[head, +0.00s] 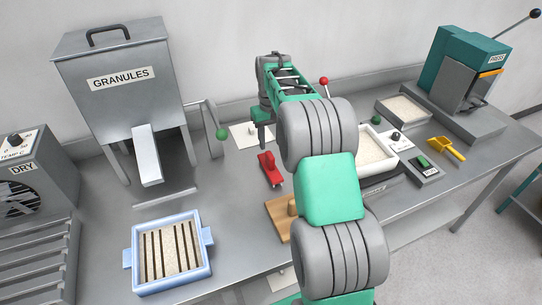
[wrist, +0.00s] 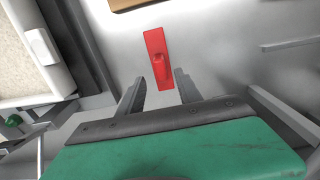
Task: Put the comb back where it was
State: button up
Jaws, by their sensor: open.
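A red tool with a raised grip (head: 268,170), which looks like the comb, lies flat on the grey steel table. In the wrist view the red tool (wrist: 158,58) lies just beyond my fingertips, roughly in line with the gap between them. The underside of the red tool is hidden.
A wooden block with a knob (head: 283,215) is partly behind my arm. A blue tray (head: 205,235) holds grooved granules at front left. A granules hopper (head: 110,75) stands behind it. A white tray (head: 393,160), yellow scoop (head: 447,148) and press (head: 460,70) are right.

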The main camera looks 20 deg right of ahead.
jog(key=s+a+r+t, duration=0.2)
jog(key=s+a+r, duration=0.6)
jog(key=s+r, duration=0.25)
jog(key=s+a+f+t, duration=0.1)
jog(key=s+a+f, duration=0.1)
jog(key=s, duration=0.5)
jog(key=s+a+f+t, duration=0.1)
jog(key=s+a+f, duration=0.1)
jog(key=s, duration=0.6)
jog(key=shift+s+a+f, duration=0.25)
jog(key=shift+s+f, duration=0.05)
jog(key=shift+f, duration=0.1)
